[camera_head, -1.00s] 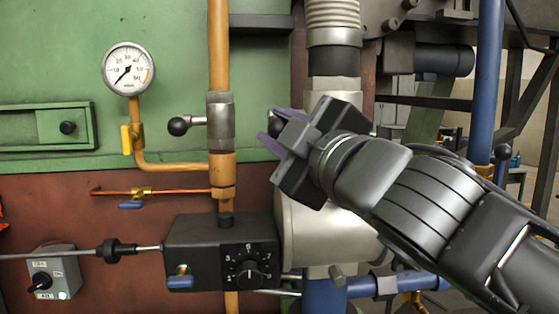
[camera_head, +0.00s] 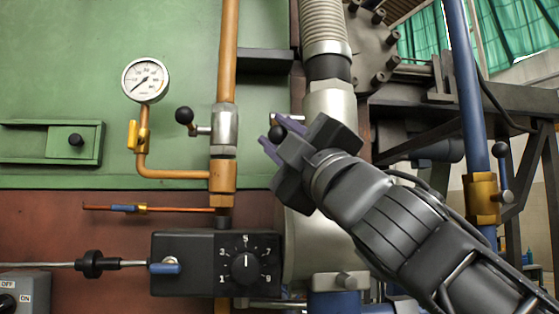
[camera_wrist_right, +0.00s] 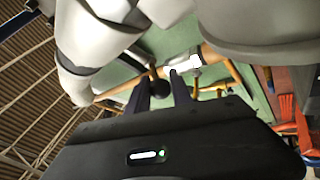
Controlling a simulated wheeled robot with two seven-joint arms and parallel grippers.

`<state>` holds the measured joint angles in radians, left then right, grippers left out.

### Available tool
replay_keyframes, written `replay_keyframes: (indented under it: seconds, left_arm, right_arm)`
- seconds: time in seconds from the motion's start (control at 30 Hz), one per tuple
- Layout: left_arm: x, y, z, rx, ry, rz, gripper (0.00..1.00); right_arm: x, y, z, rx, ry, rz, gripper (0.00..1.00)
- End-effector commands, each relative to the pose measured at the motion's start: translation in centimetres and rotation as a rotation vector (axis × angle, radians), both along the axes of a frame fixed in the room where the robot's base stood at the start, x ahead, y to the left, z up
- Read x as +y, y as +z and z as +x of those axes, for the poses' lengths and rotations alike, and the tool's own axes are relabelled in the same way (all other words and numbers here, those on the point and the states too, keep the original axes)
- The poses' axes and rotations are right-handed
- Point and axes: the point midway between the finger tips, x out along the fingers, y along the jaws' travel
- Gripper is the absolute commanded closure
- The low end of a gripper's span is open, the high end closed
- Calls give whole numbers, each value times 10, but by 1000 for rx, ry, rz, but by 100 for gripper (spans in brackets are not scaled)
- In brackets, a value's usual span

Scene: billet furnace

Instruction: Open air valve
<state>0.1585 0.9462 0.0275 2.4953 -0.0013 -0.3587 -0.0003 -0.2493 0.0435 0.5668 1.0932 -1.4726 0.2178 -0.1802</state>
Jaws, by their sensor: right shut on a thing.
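My right gripper (camera_head: 271,131) reaches in from the right, in front of the grey air pipe body (camera_head: 330,106). Its purple fingers are shut on a black ball knob (camera_head: 277,133). In the right wrist view my right gripper (camera_wrist_right: 160,80) has its dark fingers on both sides of the knob (camera_wrist_right: 159,88). The lever behind the knob is mostly hidden by the gripper. Another black ball knob (camera_head: 184,115) on a short silver lever sits free at the left, on the silver valve (camera_head: 224,128) of the copper pipe. My left gripper is not in view.
A pressure gauge (camera_head: 146,80) and a yellow-handled valve (camera_head: 134,135) sit on the left. A black dial box (camera_head: 216,264) is below. A blue pipe (camera_head: 466,100) with a brass valve (camera_head: 483,198) stands at the right. Green panel fills the upper left.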

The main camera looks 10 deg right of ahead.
Motion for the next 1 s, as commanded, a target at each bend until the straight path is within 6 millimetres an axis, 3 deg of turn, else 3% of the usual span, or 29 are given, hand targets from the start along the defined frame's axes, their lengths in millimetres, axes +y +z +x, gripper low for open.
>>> replay_keyframes:
  seconds: [0.47, 0.5, 0.73, 1.0]
  left_arm:
    - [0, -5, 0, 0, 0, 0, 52]
    - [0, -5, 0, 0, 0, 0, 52]
    - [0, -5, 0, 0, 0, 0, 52]
    - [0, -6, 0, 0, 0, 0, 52]
  right_arm:
    - [1, -1, 1, -13, 0, -2, 100]
    - [1, -1, 1, -13, 0, -2, 71]
    - [1, 0, 1, -12, 0, -1, 53]
    - [0, -1, 0, -13, 0, -1, 53]
